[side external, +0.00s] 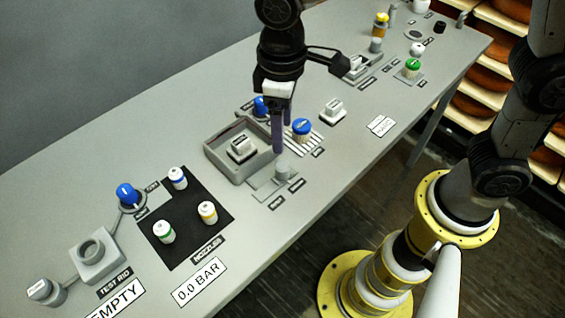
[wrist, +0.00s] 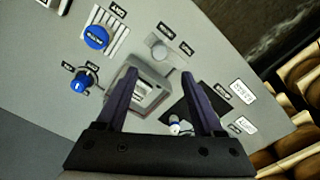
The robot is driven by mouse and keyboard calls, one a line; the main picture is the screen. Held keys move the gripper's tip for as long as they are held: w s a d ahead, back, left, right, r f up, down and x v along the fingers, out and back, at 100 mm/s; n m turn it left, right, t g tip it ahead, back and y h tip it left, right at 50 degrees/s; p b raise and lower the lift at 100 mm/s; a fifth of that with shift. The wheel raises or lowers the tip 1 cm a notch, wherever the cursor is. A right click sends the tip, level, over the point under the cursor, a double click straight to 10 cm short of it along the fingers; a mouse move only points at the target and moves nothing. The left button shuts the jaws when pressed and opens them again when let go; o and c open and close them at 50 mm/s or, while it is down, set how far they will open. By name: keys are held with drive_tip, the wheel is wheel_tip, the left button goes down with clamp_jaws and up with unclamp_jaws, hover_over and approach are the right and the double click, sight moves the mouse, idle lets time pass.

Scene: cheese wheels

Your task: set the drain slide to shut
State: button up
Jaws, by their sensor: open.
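A grey slide plate with an upright grey knob (side external: 282,171) sits at the front of a grey tray in the side view. The knob is toward the plate's right end, near the right of two small labels, which I cannot read clearly. I take this for the drain slide. The knob also shows in the wrist view (wrist: 158,48), beyond the fingertips. My gripper (side external: 281,148) points down with its purple fingers over the tray's right edge, just behind the knob. In the wrist view my gripper (wrist: 162,74) is open, with nothing held between the fingers.
The grey tray (side external: 213,158) holds a white-topped block (side external: 240,147). A blue knob on a striped pad (side external: 302,127) stands close to the right of the fingers. A black mat (side external: 185,242) with several nozzles lies left.

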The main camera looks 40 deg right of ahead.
sight(282, 165)
wheel_tip(282, 165, down, 12)
drive_tip(key=shift+r, duration=0.15)
idle(0.3)
clamp_jaws()
idle(1.3)
